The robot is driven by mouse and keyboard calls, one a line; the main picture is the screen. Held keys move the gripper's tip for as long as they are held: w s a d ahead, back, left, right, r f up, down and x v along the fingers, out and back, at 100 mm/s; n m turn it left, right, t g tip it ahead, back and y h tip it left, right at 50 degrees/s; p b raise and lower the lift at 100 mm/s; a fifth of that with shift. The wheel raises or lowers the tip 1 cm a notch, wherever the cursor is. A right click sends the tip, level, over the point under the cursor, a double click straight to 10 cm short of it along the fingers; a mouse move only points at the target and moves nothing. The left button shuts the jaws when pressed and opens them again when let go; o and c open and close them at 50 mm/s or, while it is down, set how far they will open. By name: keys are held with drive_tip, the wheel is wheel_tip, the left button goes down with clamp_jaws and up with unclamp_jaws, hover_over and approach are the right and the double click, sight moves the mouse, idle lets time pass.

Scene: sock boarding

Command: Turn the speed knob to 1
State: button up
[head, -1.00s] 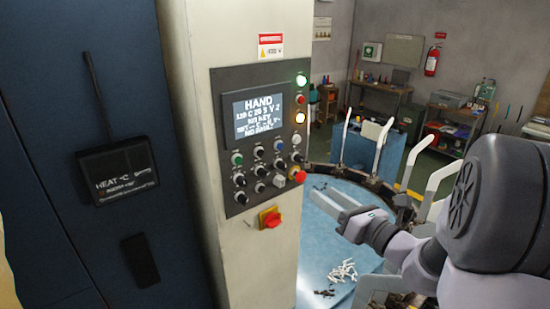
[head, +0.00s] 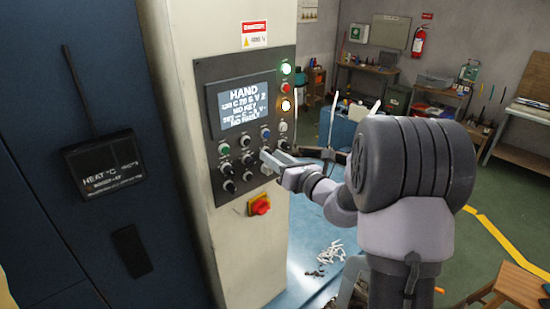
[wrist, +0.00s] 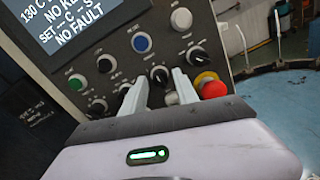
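My gripper (head: 268,158) is at the right part of the lower rows. In the wrist view my gripper (wrist: 161,80) is open, its two fingers pointing at the panel on either side of a black knob (wrist: 160,73). Contact with it cannot be told. The fingers hide parts of nearby controls.
A red emergency stop (wrist: 213,89) on a yellow base sits just right of the right finger. A white button (wrist: 172,98) lies between the fingers, lower down. A red-yellow switch (head: 260,205) is below the panel. Another black knob (wrist: 197,55) is up and right.

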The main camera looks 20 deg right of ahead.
clamp_jaws()
drive_tip(key=shift+f+b, duration=0.1)
drive_tip(key=shift+b, duration=0.3)
drive_tip(key=n+b, duration=0.9)
drive_tip(key=b, duration=0.4)
drive_tip(key=shift+o, duration=1.5)
unclamp_jaws()
